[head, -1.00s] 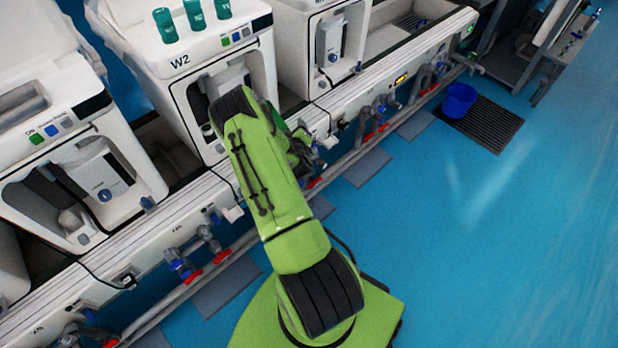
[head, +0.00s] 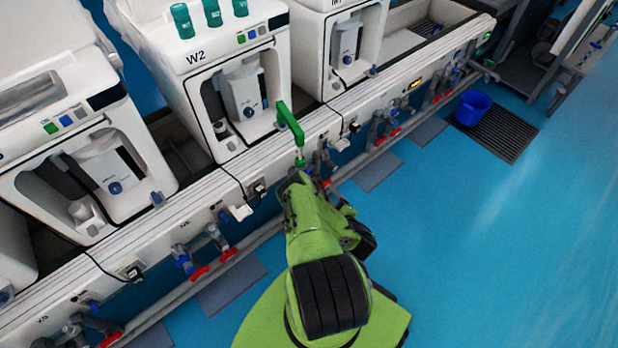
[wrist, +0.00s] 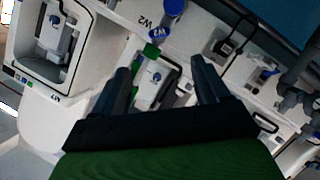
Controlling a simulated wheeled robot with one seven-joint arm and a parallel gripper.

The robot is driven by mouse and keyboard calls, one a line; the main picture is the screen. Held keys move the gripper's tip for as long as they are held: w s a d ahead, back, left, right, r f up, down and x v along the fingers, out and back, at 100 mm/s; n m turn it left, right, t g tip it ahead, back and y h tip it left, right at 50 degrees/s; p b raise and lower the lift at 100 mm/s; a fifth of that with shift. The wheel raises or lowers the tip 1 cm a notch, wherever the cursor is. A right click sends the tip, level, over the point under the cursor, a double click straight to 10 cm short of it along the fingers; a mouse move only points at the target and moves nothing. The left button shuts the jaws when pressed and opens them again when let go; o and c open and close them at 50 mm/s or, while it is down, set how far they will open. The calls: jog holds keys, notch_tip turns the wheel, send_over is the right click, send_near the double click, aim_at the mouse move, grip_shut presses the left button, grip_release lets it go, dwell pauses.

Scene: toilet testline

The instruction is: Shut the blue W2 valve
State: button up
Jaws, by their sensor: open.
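In the wrist view, my gripper (wrist: 162,68) is open, its two dark fingers spread with nothing held between them. A blue valve (wrist: 173,7) is at the top edge, ahead of the fingertips and apart from them. A smaller blue part and a green fitting (wrist: 151,49) are nearer the fingers. In the head view, blue and red pipe fittings (head: 325,160) show beside my arm's far end; I cannot tell which is the W2 valve. My fingers are not clear there.
The W2 toilet unit (head: 195,57) stands behind the white bench rail (head: 255,160). A bent green piece (head: 290,124) rises near my arm. More valves (head: 183,260) line the rail's front.

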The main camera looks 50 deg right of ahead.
jog(key=b+x, duration=0.7)
jog(key=x, duration=0.8)
jog(key=shift+w+d+f+b, duration=0.15)
jog(key=shift+w+d+b, duration=0.1)
jog(key=shift+b, duration=0.15)
jog(key=c, duration=1.1)
jog(key=shift+o, duration=0.2)
jog(key=shift+a, duration=0.1)
